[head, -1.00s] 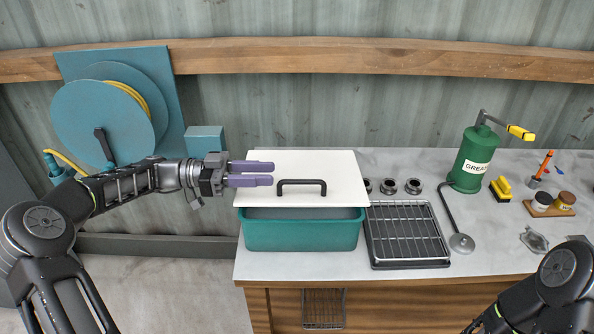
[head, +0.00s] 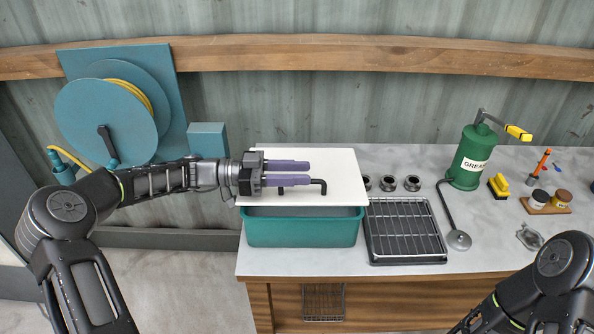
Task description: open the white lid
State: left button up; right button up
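The white lid (head: 342,191) lies flat over the teal bin (head: 302,232) on the left part of the counter. It has a black bar handle (head: 319,183) on top. My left gripper (head: 309,173) comes in from the left over the lid. Its two purple fingers are apart, with a gap between them and nothing seen in it. The fingers overlap the handle in the picture and hide much of its bar. I cannot tell whether they touch it. Only a link of my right arm shows at the bottom right. The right gripper is out of view.
A wire rack on a dark tray (head: 405,231) lies right of the bin. Several small metal cups (head: 388,183) stand behind it. A green grease pump (head: 472,156) with a hose is farther right. A teal hose reel (head: 105,122) is on the wall at left.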

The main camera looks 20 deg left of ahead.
pick_arm(q)
jog(key=shift+c, duration=0.3)
grip_shut()
dwell(1.0)
